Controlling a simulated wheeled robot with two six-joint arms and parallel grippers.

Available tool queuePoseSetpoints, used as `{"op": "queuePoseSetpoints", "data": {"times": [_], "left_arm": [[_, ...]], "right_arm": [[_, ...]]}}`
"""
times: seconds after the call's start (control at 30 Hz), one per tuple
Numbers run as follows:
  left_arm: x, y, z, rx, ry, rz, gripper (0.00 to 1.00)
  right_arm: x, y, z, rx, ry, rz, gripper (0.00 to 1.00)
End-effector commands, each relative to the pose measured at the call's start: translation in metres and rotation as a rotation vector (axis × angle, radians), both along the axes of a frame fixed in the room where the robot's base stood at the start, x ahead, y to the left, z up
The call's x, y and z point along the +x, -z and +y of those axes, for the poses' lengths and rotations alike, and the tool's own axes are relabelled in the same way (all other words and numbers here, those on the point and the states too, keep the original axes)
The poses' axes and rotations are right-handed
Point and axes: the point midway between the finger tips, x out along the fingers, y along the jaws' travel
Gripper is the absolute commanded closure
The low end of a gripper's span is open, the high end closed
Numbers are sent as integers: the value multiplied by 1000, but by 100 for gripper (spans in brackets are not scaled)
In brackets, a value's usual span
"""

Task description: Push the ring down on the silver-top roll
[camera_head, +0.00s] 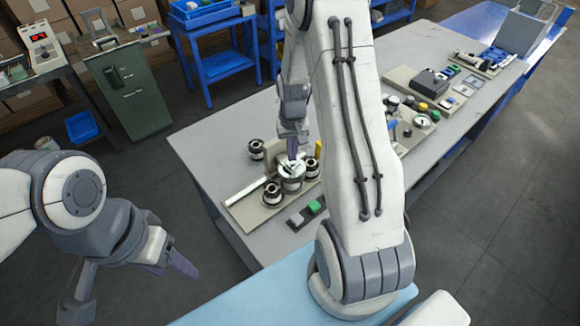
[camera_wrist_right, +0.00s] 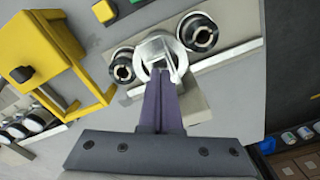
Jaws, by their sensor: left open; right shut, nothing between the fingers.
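The silver-top roll (camera_head: 291,184) stands upright among darker rolls on the board in the head view. Its bright silver top, with a ring-like rim (camera_wrist_right: 146,50), shows at the upper middle of the right wrist view. My right gripper (camera_head: 292,154) points down at this top, its purple fingers together and empty. In the right wrist view the fingertips (camera_wrist_right: 161,82) overlap the near edge of the silver top; I cannot tell whether they touch it. My left gripper (camera_head: 180,266) is open and empty at the lower left, away from the table. The fingers hide part of the roll.
Black-and-white rolls (camera_head: 272,194) stand close around the silver-top roll, one at its right (camera_head: 312,167) and one behind (camera_head: 256,149). A yellow frame (camera_wrist_right: 60,60) is close by. A green button (camera_head: 314,206) lies in front. Panels with knobs (camera_head: 412,122) occupy the table's right.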

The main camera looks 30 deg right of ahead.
Motion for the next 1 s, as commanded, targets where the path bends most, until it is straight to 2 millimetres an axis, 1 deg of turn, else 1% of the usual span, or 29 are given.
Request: {"op": "queuePoseSetpoints", "data": {"times": [0.1,1.0], "left_arm": [[0,5,0,0,0,0,43],[0,26,0,0,1,0,43]], "right_arm": [[0,6,0,0,0,0,100],[0,38,0,0,0,0,100]]}}
